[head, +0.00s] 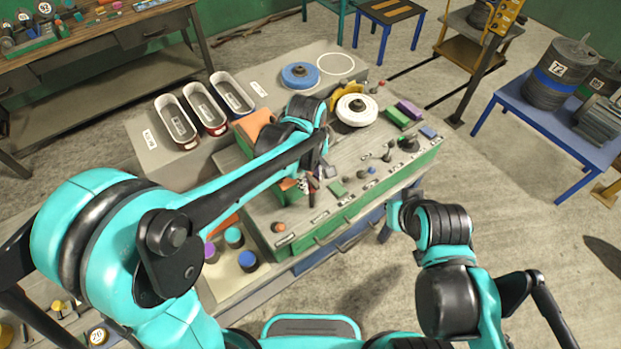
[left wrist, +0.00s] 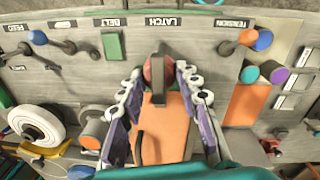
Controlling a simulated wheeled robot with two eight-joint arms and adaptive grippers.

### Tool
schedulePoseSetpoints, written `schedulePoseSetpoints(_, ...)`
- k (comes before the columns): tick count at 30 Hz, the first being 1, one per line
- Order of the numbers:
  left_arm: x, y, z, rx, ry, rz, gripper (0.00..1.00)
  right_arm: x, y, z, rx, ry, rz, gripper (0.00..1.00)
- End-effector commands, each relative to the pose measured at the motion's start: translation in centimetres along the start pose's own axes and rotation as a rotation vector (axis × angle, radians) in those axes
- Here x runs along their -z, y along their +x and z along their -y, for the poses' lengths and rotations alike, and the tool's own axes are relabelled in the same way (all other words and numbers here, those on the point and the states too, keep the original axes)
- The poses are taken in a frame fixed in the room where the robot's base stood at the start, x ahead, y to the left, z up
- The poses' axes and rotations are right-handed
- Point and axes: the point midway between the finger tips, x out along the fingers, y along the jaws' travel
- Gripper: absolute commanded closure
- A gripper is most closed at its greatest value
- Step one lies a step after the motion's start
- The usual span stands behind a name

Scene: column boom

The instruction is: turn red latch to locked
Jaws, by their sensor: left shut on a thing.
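The red latch (left wrist: 149,72) is a round red knob with a dark bar across it, below the LATCH label in the left wrist view. The bar points roughly straight up and down in that picture. My left gripper (left wrist: 158,76) has its fingers on both sides of the latch and is shut on it. In the head view, my left gripper (head: 312,184) is at the green-sided bench (head: 352,208), and my arm and fingers largely hide the latch.
A green block (left wrist: 112,45), an orange-tipped knob (left wrist: 247,38) and a white wheel (left wrist: 36,124) are around the latch. Three bins (head: 204,106) stand at the back left of the bench. Open floor (head: 490,210) lies to the right.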

Motion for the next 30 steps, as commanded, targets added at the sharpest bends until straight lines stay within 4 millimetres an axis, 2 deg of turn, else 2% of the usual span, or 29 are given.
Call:
schedulePoseSetpoints(7,-0.1,0.0,0.0,0.0,0.0,0.001,0.96,0.0,0.0,0.0,0.0,0.0,0.0,1.0)
schedulePoseSetpoints(8,-0.1,0.0,0.0,0.0,0.0,0.001,0.59,0.0,0.0,0.0,0.0,0.0,0.0,1.0)
schedulePoseSetpoints(9,-0.1,0.0,0.0,0.0,0.0,0.001,0.49,0.0,0.0,0.0,0.0,0.0,0.0,1.0)
schedulePoseSetpoints(10,-0.1,0.0,0.0,0.0,0.0,0.001,0.46,0.0,0.0,0.0,0.0,0.0,0.0,1.0)
schedulePoseSetpoints(21,0.0,-0.5,0.0,0.0,0.001,0.0,0.46,0.0,0.0,0.0,0.0,0.0,0.0,1.0)
schedulePoseSetpoints(26,0.0,-3.1,0.0,0.0,0.001,0.0,0.46,0.0,0.0,0.0,0.0,0.0,0.0,1.0)
schedulePoseSetpoints(30,-0.1,-6.3,0.1,0.0,0.001,0.0,0.46,0.0,0.0,0.0,0.0,0.0,0.0,1.0)
